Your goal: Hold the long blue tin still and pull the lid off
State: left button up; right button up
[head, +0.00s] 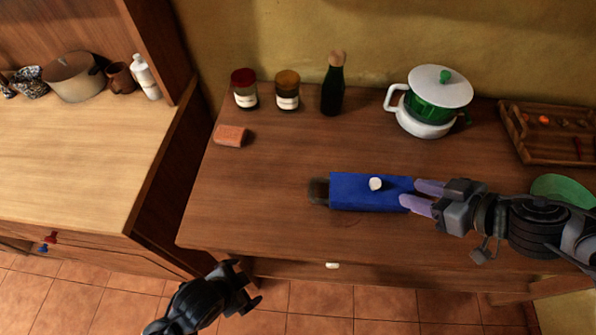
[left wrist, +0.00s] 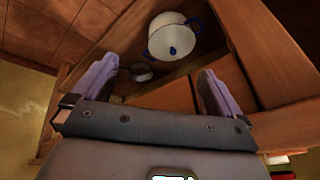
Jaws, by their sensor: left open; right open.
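The long blue tin (head: 345,192) lies on the dark wooden counter in the head view, its length running left to right. A small white knob-like piece (head: 376,184) shows on its top. A dark brownish end (head: 318,191) shows at its left; I cannot tell whether this is part of it. My right gripper (head: 419,195) is open at the tin's right end, its purple fingers at that end; contact is unclear. My left gripper (head: 243,287) is low, off the counter's front edge, away from the tin. In the left wrist view it is open and empty (left wrist: 158,68).
Two jars (head: 266,90), a dark bottle (head: 333,85) and a green-and-white pot (head: 432,103) stand behind the tin. An orange block (head: 230,135) lies left, a wooden tray (head: 550,133) right. A white pot (left wrist: 172,38) shows in the left wrist view.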

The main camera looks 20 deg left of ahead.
pick_arm(q)
jog(key=s+d+r+m+t+h, duration=0.15)
jog(key=d+m+h, duration=0.25)
jog(key=d+m, duration=0.85)
jog(key=w+d+r+m+t+h, duration=0.2)
jog(key=w+d+r+m+h, duration=0.25)
jog(key=d+r+m, duration=0.5)
jog(key=w+d+r+m+t+h, duration=0.1)
jog(key=w+d+r+m+h, duration=0.4)
jog(key=r, duration=0.8)
jog(key=m+g+y, duration=0.2)
jog(key=m+g, duration=0.3)
jog(key=m, duration=1.1)
send_near(332, 186)
jog(key=shift+w+a+h, duration=0.15)
jog(key=shift+w+h, duration=0.1)
jog(key=shift+w, duration=0.05)
jog(key=shift+a+f+m+g, duration=0.1)
jog(key=shift+f+m+g, duration=0.1)
jog(key=shift+m+g, duration=0.1)
jog(key=shift+d+f, duration=0.2)
jog(key=shift+d, duration=0.05)
jog(key=x, duration=0.9)
jog(key=shift+d+f, duration=0.1)
jog(key=shift+d, duration=0.2)
